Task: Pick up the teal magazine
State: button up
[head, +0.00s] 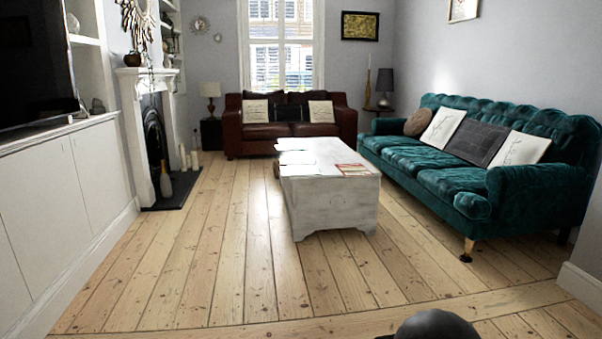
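A white chest-like coffee table (335,207) stands in the middle of the room, some way ahead. Several flat, pale items lie on its top, washed out by window light. One flat item with a reddish cover (352,169) lies near its front right edge. I cannot make out a teal magazine among them. A dark rounded part at the bottom edge, right of centre, seems to be mine. My gripper's fingers do not show.
Bare floorboards are clear between me and the table. A teal sofa (424,181) runs along the right, with a brown leather sofa (256,132) at the back. White cabinets (70,185) and a fireplace (151,135) line the left.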

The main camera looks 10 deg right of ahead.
aim_at(287, 171)
jog(key=z, duration=0.4)
jog(key=i, duration=3.9)
jog(key=u, duration=0.25)
jog(key=k, duration=0.65)
jog(key=u, duration=0.75)
jog(key=i, duration=0.95)
jog(key=u, duration=0.45)
jog(key=i, duration=0.75)
